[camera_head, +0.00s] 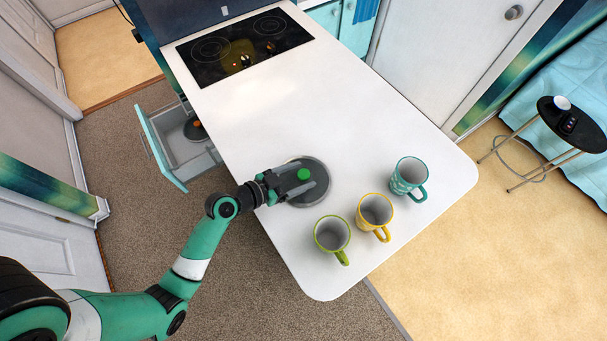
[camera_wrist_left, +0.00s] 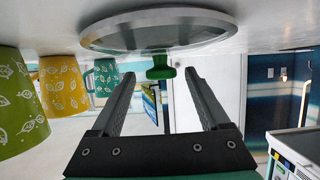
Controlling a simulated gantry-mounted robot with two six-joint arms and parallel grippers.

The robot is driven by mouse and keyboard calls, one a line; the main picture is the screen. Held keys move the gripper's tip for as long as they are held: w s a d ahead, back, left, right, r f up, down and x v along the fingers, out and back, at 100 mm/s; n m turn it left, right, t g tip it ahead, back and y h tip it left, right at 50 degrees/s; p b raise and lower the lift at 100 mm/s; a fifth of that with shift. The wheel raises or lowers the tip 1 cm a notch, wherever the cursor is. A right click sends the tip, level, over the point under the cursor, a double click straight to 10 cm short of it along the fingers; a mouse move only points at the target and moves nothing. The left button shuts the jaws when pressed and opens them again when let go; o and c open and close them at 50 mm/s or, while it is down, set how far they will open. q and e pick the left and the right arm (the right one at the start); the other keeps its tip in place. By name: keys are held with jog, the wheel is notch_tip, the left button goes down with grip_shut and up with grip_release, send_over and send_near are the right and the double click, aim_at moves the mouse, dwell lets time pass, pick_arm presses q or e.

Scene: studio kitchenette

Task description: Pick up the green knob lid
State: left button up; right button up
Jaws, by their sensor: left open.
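The lid is a grey disc (camera_head: 317,193) with a green knob (camera_head: 304,174), lying flat on the white counter near its left edge. In the left wrist view, which is upside down, the lid (camera_wrist_left: 160,30) is at the top with its green knob (camera_wrist_left: 161,69) pointing down. My left gripper (camera_head: 301,179) is open over the lid, one finger on each side of the knob. In the wrist view the fingertips (camera_wrist_left: 160,76) show gaps on both sides of the knob. My right gripper is in neither view.
Green (camera_head: 332,234), yellow (camera_head: 375,211) and teal (camera_head: 408,176) mugs stand close by, right of and in front of the lid. The cooktop (camera_head: 243,47) is at the far end; the counter between is clear. An open drawer (camera_head: 181,143) sticks out at left.

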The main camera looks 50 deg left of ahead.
aim_at(312, 173)
pick_arm(q)
jog(key=x, duration=0.5)
grip_shut()
